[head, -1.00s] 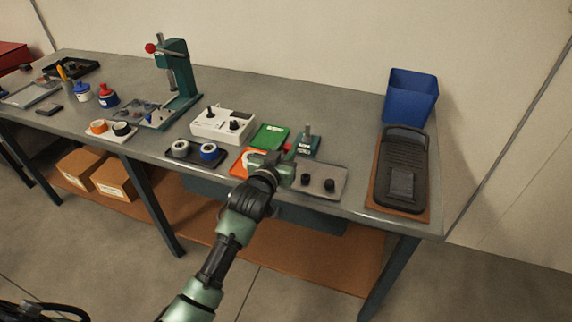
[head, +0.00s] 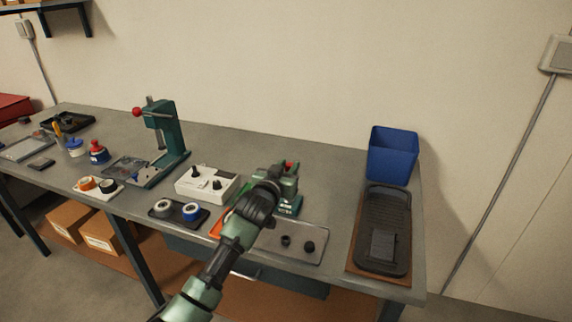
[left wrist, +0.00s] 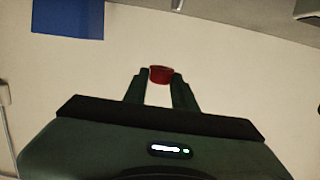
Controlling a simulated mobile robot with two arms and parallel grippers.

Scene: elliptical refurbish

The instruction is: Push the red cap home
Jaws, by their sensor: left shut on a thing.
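The red cap (left wrist: 161,74) is between the two fingertips of my left gripper (left wrist: 160,82) in the left wrist view. In the head view a small part of the red cap (head: 290,164) shows at the tip of my left gripper (head: 291,167). The gripper is shut on the cap, above the bench. My right gripper is not in view.
A white control box (head: 205,184) and a tape tray (head: 178,217) are to the left. A blue bin (head: 392,155) and a black tray (head: 384,232) are to the right. A teal press (head: 167,135) stands farther left.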

